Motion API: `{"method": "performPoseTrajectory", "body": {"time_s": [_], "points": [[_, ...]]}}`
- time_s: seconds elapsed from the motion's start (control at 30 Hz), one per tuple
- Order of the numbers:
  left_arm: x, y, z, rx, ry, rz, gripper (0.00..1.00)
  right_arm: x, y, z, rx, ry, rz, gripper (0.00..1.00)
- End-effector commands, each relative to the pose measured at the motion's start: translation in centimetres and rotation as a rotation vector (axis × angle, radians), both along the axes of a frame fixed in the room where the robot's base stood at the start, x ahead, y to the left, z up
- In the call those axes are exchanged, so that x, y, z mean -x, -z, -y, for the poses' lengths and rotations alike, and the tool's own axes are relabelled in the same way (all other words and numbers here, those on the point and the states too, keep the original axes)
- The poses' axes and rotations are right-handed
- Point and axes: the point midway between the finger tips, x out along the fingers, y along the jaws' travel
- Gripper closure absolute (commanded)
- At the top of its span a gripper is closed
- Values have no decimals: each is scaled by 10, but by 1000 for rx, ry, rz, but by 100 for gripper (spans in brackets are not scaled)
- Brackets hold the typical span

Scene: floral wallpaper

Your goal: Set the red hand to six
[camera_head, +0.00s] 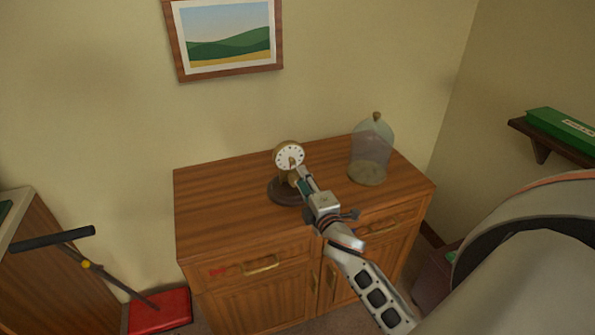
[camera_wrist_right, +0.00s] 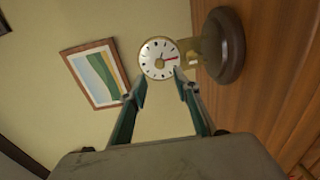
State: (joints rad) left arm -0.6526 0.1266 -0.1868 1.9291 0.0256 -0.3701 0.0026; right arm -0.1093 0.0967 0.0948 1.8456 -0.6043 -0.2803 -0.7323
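A small clock with a round white dial (camera_head: 289,155) and brass rim stands on a dark round base (camera_head: 284,192) on the wooden cabinet. In the right wrist view the dial (camera_wrist_right: 153,51) appears turned sideways, with its base (camera_wrist_right: 229,46) to the right. The red hand (camera_wrist_right: 171,58) points right in that view, roughly toward the base. A shorter dark hand also shows. My right gripper (camera_head: 299,178) is in front of the clock. In the wrist view its two fingers (camera_wrist_right: 160,78) are apart with nothing between them, tips near the dial's lower edge. My left gripper is out of view.
A glass dome (camera_head: 369,155) stands on the wooden cabinet (camera_head: 225,215), right of the clock. A framed picture (camera_head: 228,38) hangs above. A green box (camera_head: 560,130) lies on a wall shelf at right. The cabinet's left top is clear.

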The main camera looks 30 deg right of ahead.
Motion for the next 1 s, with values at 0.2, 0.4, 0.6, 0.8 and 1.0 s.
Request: {"method": "performPoseTrajectory", "body": {"time_s": [0.2,0.4,0.6,0.8,1.0], "points": [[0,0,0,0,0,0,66,34,1,-8,-1,0,-1,69],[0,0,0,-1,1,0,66,45,0,-11,0,0,0,69],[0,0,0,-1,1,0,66,45,0,-11,0,0,1,69],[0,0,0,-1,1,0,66,45,0,-11,0,0,1,69],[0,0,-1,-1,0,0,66,47,4,-13,-15,-4,-5,69]]}}
